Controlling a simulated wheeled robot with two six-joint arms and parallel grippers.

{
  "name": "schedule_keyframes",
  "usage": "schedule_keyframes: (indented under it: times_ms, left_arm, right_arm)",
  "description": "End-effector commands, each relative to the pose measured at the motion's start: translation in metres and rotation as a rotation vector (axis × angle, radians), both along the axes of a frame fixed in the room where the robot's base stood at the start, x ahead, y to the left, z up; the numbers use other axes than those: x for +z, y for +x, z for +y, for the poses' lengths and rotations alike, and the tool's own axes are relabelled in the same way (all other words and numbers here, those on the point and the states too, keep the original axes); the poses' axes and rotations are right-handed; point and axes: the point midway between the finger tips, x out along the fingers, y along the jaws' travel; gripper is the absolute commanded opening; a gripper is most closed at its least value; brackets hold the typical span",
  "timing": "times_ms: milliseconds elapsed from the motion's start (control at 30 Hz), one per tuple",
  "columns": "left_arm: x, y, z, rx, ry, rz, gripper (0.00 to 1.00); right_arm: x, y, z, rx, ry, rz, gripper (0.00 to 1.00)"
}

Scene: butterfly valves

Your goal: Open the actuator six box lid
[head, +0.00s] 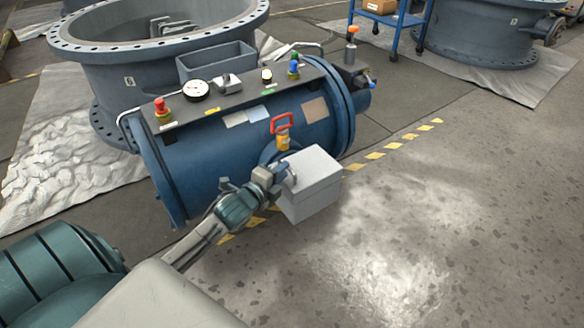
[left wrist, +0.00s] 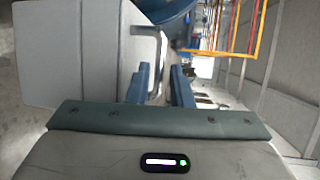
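The pale grey actuator box (head: 308,202) stands in front of the blue cylinder, with its flat lid (head: 318,163) down. A bent metal handle (head: 291,179) is on the box's near left side. My left gripper (head: 283,175) is at this handle. In the left wrist view the box (left wrist: 75,50) fills the upper left and the handle (left wrist: 161,50) runs down between the two fingers of my left gripper (left wrist: 160,88). The fingers are apart, with visible gaps beside the handle. Whether either finger touches it, I cannot tell. My right gripper is not in view.
The blue cylindrical actuator (head: 215,150) lies behind the box, with a red-handled valve (head: 281,123) just above the lid. A gauge (head: 195,90) and colored knobs sit on its top plate. A large flanged valve body (head: 110,75) stands behind. Floor at right is clear.

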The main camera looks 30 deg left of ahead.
Motion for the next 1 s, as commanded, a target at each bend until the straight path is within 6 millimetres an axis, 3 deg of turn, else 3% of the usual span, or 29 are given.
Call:
schedule_keyframes:
  times_ms: [100, 300, 733, 833, 1000]
  left_arm:
    - [-0.006, 0.021, 0.0, 0.002, -0.003, -0.003, 0.19]
    - [-0.01, 0.043, 0.001, 0.002, -0.002, 0.0, 0.19]
    - [-0.01, 0.051, 0.001, 0.0, 0.0, 0.001, 0.19]
    - [-0.01, 0.051, 0.001, 0.001, 0.0, 0.001, 0.0]
    - [-0.01, 0.051, 0.001, 0.001, 0.0, 0.001, 0.0]
  right_arm:
    - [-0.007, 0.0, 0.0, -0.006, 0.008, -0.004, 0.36]
    - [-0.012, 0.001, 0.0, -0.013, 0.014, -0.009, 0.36]
    - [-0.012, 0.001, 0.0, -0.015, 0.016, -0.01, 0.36]
    - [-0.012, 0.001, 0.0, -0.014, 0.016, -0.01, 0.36]
    - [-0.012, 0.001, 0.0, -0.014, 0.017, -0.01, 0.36]
